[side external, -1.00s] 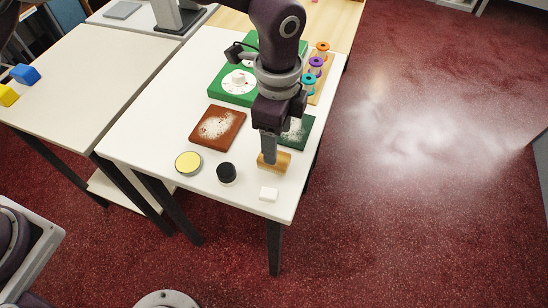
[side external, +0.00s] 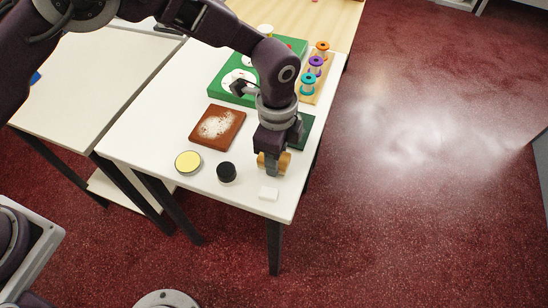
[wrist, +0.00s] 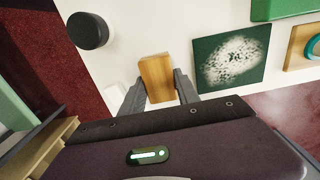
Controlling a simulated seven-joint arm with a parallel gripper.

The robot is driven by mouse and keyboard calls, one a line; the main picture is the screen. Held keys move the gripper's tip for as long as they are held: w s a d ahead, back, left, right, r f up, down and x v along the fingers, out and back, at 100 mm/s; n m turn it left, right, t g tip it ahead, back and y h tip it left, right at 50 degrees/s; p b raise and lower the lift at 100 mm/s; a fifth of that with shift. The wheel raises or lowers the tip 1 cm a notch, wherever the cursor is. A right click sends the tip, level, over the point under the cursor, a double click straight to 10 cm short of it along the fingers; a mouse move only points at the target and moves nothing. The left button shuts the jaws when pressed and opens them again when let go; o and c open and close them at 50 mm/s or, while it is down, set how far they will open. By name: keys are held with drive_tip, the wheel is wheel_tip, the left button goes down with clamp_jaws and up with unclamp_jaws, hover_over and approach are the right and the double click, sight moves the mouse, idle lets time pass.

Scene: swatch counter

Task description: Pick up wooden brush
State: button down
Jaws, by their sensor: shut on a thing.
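The wooden brush (side external: 285,160) is a light-brown block near the front right of the white table. My gripper (side external: 272,170) is over it with its fingers down at either side. In the wrist view the wooden brush (wrist: 157,77) lies between the two fingers of my gripper (wrist: 160,88), which are shut on it. Its wood grain faces the camera. In the side view part of the brush is hidden behind the gripper. I cannot tell whether the brush touches the table.
A black round knob-like piece (side external: 226,172), a yellow-topped round tin (side external: 188,162) and a white block (side external: 269,194) stand close by. A brown swatch (side external: 218,127) and a dark green swatch (wrist: 231,58) with white specks lie near. Spools (side external: 308,84) stand behind. The table's right edge is close.

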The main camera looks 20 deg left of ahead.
wheel_tip(320, 180, up, 10)
drive_tip(key=shift+r, duration=0.1)
idle(0.4)
